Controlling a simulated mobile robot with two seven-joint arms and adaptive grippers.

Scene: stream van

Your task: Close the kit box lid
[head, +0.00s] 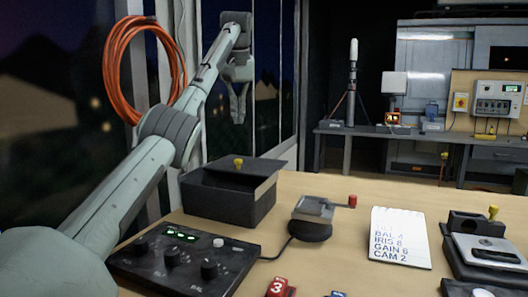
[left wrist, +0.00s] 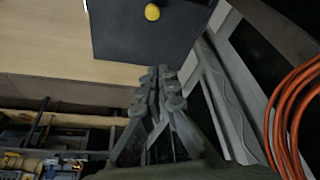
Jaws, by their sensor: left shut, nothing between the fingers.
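The kit box (head: 220,203) is a black box on the left part of the wooden table. Its dark lid (head: 215,174) with a yellow knob (head: 238,162) lies over the top; the right edge appears to stand off the box, and I cannot tell whether it is fully seated. My left gripper (head: 238,118) is shut and empty, pointing down above and behind the box, apart from it. In the left wrist view the shut fingers (left wrist: 160,75) show below the dark lid panel (left wrist: 125,40) and its yellow knob (left wrist: 152,12). My right gripper is out of view.
A control panel with knobs (head: 185,262) stands in front of the box. A small device with a red-tipped lever (head: 312,212) and a notepad (head: 399,238) stand to the right. An orange cable coil (head: 112,62) hangs at the left wall beside my arm.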

